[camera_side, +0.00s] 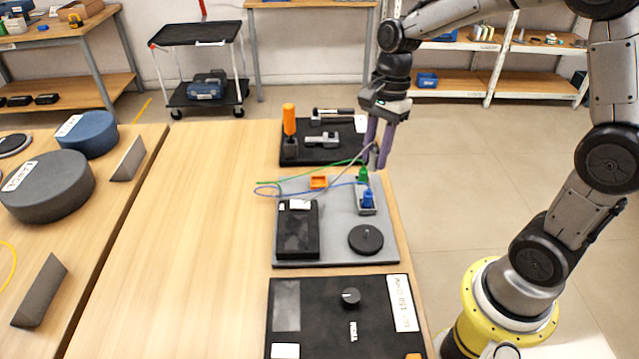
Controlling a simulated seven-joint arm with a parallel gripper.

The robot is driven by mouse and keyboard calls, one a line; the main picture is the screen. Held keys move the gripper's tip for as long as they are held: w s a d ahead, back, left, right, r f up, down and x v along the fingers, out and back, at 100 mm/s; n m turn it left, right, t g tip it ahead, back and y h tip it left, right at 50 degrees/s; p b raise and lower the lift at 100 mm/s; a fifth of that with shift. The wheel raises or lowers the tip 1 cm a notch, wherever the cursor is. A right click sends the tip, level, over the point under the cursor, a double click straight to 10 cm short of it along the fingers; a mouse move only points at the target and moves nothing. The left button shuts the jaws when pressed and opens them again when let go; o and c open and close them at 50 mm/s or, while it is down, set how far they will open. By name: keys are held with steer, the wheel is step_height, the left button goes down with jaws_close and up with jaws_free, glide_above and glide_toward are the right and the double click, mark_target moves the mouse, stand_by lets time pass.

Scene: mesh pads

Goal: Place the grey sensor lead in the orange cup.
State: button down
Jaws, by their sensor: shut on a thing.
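My gripper (377,160), with two purple fingers, is above the far right corner of the grey board (345,252). It is shut on the end of the grey sensor lead (339,187), whose thin cable runs down and left over the board; the held end is small and mostly hidden by the fingers. A green plug (363,174) and a blue plug (368,197) stand at a grey holder (366,209) just below my gripper.
Green (290,181) and blue (268,193) cables loop past the cup. A black box (298,230) and a black disc (366,239) occupy the board's near part. Behind is a black mat (345,157) with an orange-handled tool (289,122). The table's left side is clear.

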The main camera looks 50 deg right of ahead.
steer(key=w+f, duration=0.4)
steer(key=w, duration=0.1)
steer(key=w+d+f, duration=0.1)
steer(key=w+f, duration=0.3)
steer(key=w, duration=0.2)
steer(key=w+d+f, duration=0.1)
steer(key=w+f, duration=0.3)
steer(key=w, duration=0.2)
steer(key=shift+d+f, duration=0.1)
steer(key=shift+f, duration=0.3)
steer(key=shift+w+f, duration=0.15)
steer(key=shift+f, duration=1.65)
steer(key=shift+f, duration=0.1)
steer(key=c, duration=0.7)
jaws_free()
steer(key=shift+o, duration=0.2)
step_height(320, 180, up, 12)
steer(key=d, duration=0.1)
steer(key=shift+d, duration=0.4)
